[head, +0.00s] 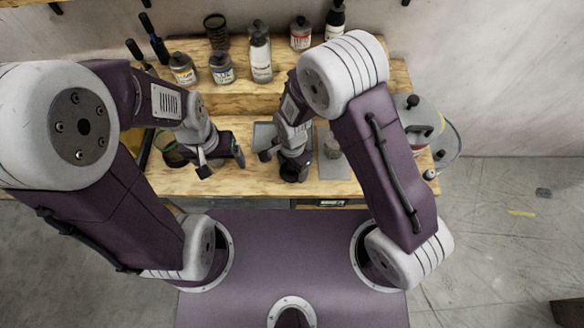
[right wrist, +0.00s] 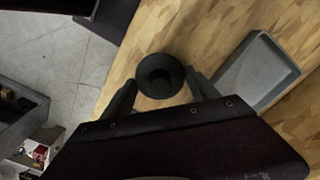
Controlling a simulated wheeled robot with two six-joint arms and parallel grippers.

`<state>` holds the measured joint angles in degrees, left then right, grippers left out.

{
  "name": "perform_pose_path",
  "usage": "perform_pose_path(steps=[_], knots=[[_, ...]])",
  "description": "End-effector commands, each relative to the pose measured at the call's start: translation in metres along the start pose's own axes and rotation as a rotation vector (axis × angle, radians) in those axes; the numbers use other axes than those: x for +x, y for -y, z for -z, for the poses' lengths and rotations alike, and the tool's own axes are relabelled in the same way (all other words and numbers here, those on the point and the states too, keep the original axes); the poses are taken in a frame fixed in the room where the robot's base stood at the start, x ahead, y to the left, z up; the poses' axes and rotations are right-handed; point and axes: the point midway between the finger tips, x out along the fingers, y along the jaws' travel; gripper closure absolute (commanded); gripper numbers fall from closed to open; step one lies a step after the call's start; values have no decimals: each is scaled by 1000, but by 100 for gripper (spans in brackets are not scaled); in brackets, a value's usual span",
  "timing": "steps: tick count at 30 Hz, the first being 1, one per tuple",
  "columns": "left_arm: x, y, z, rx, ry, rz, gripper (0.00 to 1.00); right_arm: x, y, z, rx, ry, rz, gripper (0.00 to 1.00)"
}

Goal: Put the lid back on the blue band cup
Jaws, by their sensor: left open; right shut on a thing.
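My right gripper (head: 279,163) is shut on a dark round hollow piece (right wrist: 160,76), seen between its fingers in the right wrist view, over the wooden bench. I cannot tell whether this piece is the lid or a cup. My left gripper (head: 221,162) is open, facing the right one across a small gap, with nothing clearly between its fingers. A dark round item (head: 172,153) stands left of the left gripper, partly hidden by the arm. No cup with a blue band can be made out for sure; a jar with a blue-and-white label (head: 221,68) stands on the back shelf.
A grey tray (right wrist: 256,74) lies on the bench beside the held piece. Bottles and jars line the back shelf. A grey kettle-like vessel (head: 416,118) stands at the right edge.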

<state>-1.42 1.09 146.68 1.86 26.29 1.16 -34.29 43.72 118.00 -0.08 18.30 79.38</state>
Motion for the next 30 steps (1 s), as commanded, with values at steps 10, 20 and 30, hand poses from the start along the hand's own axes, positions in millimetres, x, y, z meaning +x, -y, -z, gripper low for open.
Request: perform_pose_path(steps=[10,20,30], knots=[[11,0,-1,0,0,0,17,-47,-12,6,3,0,3,69],[18,0,-2,0,0,0,17,-90,-80,32,5,-1,4,69],[19,0,-2,0,0,0,17,-108,-108,43,0,0,1,69]])
